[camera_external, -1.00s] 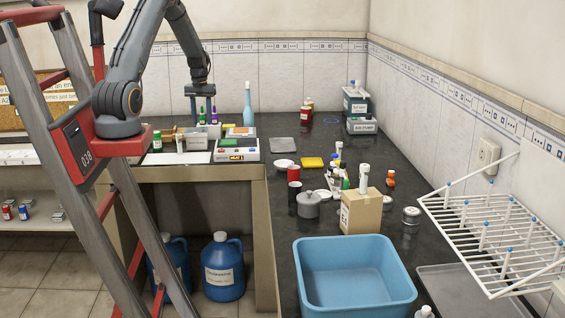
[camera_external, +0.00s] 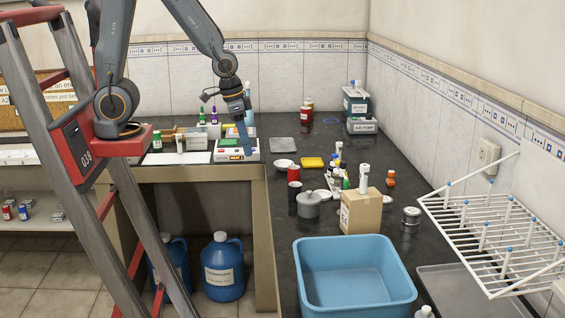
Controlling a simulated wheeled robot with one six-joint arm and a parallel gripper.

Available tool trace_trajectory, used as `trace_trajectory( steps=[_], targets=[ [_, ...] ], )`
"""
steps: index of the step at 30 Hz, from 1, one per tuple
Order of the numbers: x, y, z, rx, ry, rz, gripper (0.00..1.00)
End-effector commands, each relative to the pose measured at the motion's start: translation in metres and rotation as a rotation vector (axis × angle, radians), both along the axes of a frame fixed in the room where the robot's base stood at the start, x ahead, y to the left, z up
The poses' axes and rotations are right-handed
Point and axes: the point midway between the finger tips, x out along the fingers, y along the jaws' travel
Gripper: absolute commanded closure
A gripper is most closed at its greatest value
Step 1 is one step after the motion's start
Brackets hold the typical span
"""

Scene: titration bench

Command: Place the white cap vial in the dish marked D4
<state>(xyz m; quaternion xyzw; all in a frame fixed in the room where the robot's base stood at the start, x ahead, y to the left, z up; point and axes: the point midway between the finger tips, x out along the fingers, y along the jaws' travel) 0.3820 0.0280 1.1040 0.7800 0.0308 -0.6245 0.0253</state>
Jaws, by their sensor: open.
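A small vial with a white cap (camera_external: 180,144) stands on the left part of the bench, beside a green-capped one. Other white-capped containers are in view, so I cannot tell for sure which is the task's vial. A white dish (camera_external: 285,164) lies on the dark bench right of the scale, and another pale dish (camera_external: 322,194) is nearer the middle. No D4 marking is legible. My gripper (camera_external: 246,147) is open, tilted downward over the right side of the scale, to the right of the vial and apart from it. Its fingertips are small and unclear.
The scale (camera_external: 236,156) stands near the bench corner. A cardboard box (camera_external: 361,212), a grey pot (camera_external: 308,206) and several bottles crowd the right bench. A blue tub (camera_external: 353,245) and white drying rack (camera_external: 500,235) are in front. A grey pad (camera_external: 285,145) lies at the back.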

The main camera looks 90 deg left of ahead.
Motion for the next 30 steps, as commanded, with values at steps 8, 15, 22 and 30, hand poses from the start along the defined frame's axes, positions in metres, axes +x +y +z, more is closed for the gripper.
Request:
trace_trajectory(
  steps=[8,15,22,30],
  targets=[
    [-0.016,-0.029,0.000,0.002,-0.012,-0.084,0.55],
    [-0.016,-0.029,0.000,0.002,-0.011,-0.081,0.55],
    [-0.005,-0.014,-0.010,0.003,-0.039,-0.041,0.55],
    [0.048,0.103,-0.069,0.047,-0.259,0.238,0.55]
  ],
)
